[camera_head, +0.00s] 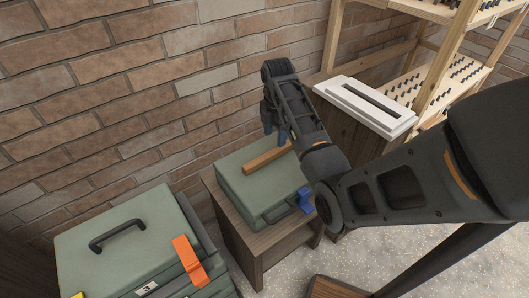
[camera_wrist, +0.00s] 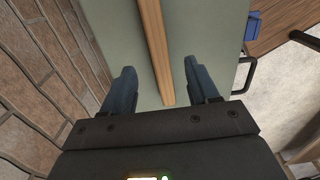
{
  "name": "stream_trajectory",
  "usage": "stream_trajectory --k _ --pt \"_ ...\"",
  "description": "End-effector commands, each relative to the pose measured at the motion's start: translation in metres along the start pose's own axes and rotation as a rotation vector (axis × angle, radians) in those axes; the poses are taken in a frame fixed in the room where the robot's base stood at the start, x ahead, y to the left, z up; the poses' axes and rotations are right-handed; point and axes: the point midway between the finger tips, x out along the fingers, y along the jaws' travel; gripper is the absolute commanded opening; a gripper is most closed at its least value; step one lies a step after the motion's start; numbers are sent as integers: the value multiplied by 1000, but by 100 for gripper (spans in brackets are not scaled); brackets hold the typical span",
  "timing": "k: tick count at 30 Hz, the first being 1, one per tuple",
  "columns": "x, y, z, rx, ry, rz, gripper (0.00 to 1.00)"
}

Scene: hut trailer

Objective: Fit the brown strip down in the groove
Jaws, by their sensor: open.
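The brown strip (camera_head: 267,159) lies flat on top of a closed grey-green case (camera_head: 248,193), which stands on a small wooden stand. My gripper (camera_head: 277,134) is over the far part of this case, pointing down. In the wrist view my gripper (camera_wrist: 162,85) is open, and the brown strip (camera_wrist: 157,45) runs lengthwise between its two blue-grey fingers with space on both sides, so nothing is held. A white block with a long dark groove (camera_head: 372,101) sits on a wooden cabinet to the right. The strip's far end is partly hidden by my arm in the head view.
A second green case (camera_head: 128,240) with a black handle and an orange latch (camera_head: 187,252) stands at lower left. A brick wall (camera_head: 150,80) runs close behind. Wooden shelves (camera_head: 440,75) with rows of dark pegs stand at upper right.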

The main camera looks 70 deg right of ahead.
Motion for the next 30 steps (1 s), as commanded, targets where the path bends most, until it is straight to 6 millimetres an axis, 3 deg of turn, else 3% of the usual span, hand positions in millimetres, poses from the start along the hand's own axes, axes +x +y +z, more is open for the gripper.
stream_trajectory --k 16,26,30 --pt "65 3 -1 0 1 -1 60" --pt "71 3 -1 0 0 1 59" --pt "71 3 -1 0 0 0 45"
